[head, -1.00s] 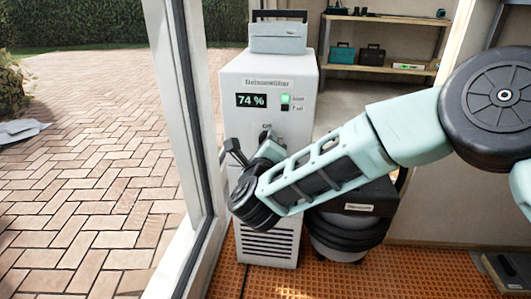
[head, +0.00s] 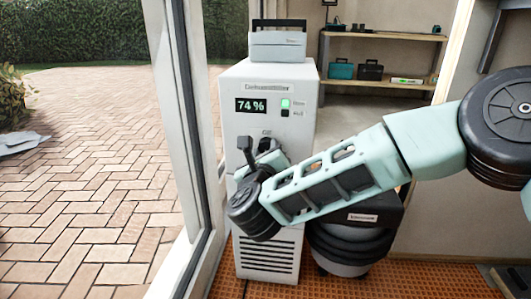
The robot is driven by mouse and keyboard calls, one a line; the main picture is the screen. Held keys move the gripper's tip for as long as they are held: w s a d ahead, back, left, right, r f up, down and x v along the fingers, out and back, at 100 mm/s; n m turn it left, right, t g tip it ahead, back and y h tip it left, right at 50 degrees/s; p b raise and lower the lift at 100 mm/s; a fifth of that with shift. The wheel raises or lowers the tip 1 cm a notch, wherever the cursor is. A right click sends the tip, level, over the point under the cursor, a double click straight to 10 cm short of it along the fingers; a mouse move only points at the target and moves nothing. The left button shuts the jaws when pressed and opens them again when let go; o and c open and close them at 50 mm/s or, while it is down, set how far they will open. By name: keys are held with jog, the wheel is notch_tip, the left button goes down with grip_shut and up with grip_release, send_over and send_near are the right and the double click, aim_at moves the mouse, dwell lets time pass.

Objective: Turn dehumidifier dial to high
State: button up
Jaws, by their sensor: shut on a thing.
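The dehumidifier (head: 230,120) is a tall white cabinet. Its display (head: 251,105) reads 74 %. A green light glows to the right of the display, with a dark one below it. The label above the dial appears to read Off. My gripper (head: 266,148) is at the front panel just below that label, shut on the dial. The dial is mostly hidden by my gripper, so its pointer position cannot be read. My wrist and forearm cover the middle of the front.
A grey case (head: 277,47) sits on top of the dehumidifier. A dark round vacuum-like canister (head: 352,242) stands close on its right, behind my forearm. A glass door frame (head: 195,130) is close on the left. Shelves (head: 385,83) with toolboxes stand behind.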

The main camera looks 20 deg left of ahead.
jog(key=shift+f, duration=0.1)
jog(key=o, duration=1)
jog(key=p+v, duration=0.5)
jog(key=v, duration=1.2)
jog(key=shift+s+p, duration=0.2)
jog(key=shift+p, duration=0.15)
jog(key=shift+d, duration=0.1)
